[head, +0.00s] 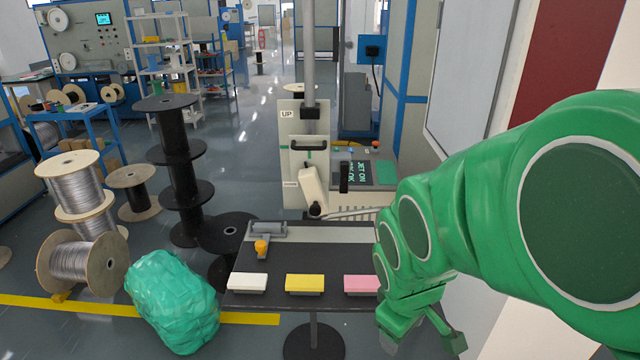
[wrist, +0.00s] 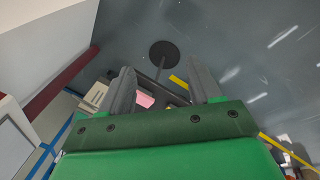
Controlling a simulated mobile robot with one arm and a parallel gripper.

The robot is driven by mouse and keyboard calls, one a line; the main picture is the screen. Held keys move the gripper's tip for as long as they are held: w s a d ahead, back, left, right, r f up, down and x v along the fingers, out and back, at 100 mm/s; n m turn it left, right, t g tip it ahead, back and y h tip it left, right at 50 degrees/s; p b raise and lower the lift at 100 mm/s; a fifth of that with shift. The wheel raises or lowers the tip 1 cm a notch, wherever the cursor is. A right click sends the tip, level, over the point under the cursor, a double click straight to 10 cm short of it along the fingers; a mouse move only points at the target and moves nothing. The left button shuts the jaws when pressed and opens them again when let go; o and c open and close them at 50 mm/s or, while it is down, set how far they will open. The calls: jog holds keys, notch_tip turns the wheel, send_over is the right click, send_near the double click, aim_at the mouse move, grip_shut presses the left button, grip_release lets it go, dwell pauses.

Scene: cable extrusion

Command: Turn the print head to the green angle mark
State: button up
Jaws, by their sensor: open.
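The print head appears to be the tilted off-white block (head: 311,186) low on the white upright panel (head: 289,166) of the machine at centre back. A small dark knob sits at its lower end. A thin green mark (head: 309,151) shows on the panel just under a dark handle. I cannot tell the print head's exact angle against it. My gripper (head: 425,330) is at the lower right, well in front of and to the right of the print head, pointing down. In the wrist view my gripper (wrist: 163,88) has its two fingers wide apart with nothing held.
A dark table (head: 265,268) in front holds white (head: 248,283), yellow (head: 305,284) and pink (head: 361,284) blocks. A green wrapped bundle (head: 172,300) and cable spools (head: 82,262) fill the left.

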jog(key=w+a+f+n+t, duration=0.2)
jog(key=w+n+t, duration=0.1)
jog(key=w, duration=0.6)
jog(key=w+a+f+n+t+h, duration=0.1)
jog(key=w+f+n+t, duration=0.2)
jog(key=w, duration=0.6)
jog(key=w+a+f+n+t, duration=0.2)
jog(key=w+n, duration=0.4)
jog(key=w, duration=0.3)
jog(key=shift+w+a+f+t, duration=0.15)
jog(key=shift+a+t, duration=0.15)
jog(key=shift+t, duration=0.2)
jog(key=w+a+n+t, duration=0.3)
jog(key=w+a+n, duration=0.1)
jog(key=w+n, duration=0.15)
jog(key=n+t+y, duration=0.3)
jog(key=n+t, duration=0.1)
jog(key=n, duration=0.3)
send_near(316, 212)
jog(key=w, duration=0.3)
jog(key=shift+w+a, duration=0.15)
jog(key=shift+w, duration=1.75)
jog(key=shift+w+a, duration=0.15)
jog(key=shift+w, duration=1.8)
grip_shut()
